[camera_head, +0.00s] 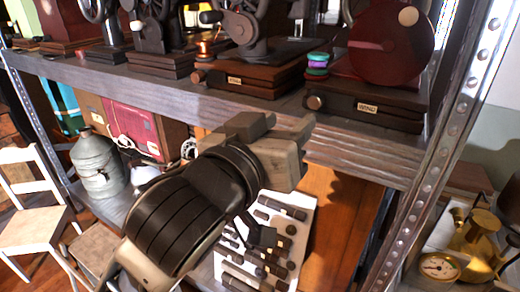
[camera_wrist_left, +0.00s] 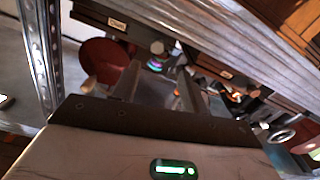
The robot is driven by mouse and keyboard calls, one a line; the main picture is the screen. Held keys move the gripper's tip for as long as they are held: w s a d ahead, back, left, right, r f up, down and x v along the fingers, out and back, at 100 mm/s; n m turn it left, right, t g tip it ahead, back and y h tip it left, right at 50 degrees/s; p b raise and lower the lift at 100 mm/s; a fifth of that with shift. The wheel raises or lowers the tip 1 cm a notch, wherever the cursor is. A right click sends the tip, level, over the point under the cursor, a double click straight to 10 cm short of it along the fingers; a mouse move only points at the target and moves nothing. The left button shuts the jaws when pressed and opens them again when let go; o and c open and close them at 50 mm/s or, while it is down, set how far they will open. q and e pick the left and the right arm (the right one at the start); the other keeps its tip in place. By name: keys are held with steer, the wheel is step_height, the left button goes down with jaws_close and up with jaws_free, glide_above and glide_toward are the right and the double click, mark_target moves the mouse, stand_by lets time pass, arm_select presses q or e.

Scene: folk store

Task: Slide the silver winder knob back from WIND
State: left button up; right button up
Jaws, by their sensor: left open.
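The silver winder knob (camera_head: 315,102) is on the front left of a dark wooden base (camera_head: 385,112), left of the WIND plate (camera_head: 367,107). In the left wrist view, turned about, the knob (camera_wrist_left: 157,47) shows just beyond the finger gap, near the label plate (camera_wrist_left: 117,23). My left gripper (camera_head: 303,140) is below and in front of the knob, at the shelf's front edge. Its fingertips are hard to make out in the head view. In the wrist view the gripper (camera_wrist_left: 157,88) has its fingers apart, with nothing between them. My right gripper is not in view.
A red disc (camera_head: 390,45) and small coloured discs (camera_head: 317,64) stand on the base. A similar machine (camera_head: 245,77) is to the left. The metal shelf edge (camera_head: 350,145) runs beneath, and a riveted post (camera_head: 452,120) is at right. A white button panel (camera_head: 302,205) lies below.

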arm_select(q)
steer(key=p+v, duration=0.5)
steer(key=v, duration=0.1)
steer(key=shift+s+p, duration=0.15)
steer(key=shift+p, duration=0.15)
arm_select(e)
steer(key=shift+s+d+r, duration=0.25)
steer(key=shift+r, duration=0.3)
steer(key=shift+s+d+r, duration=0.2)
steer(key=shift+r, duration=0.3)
arm_select(q)
steer(key=shift+a, duration=0.15)
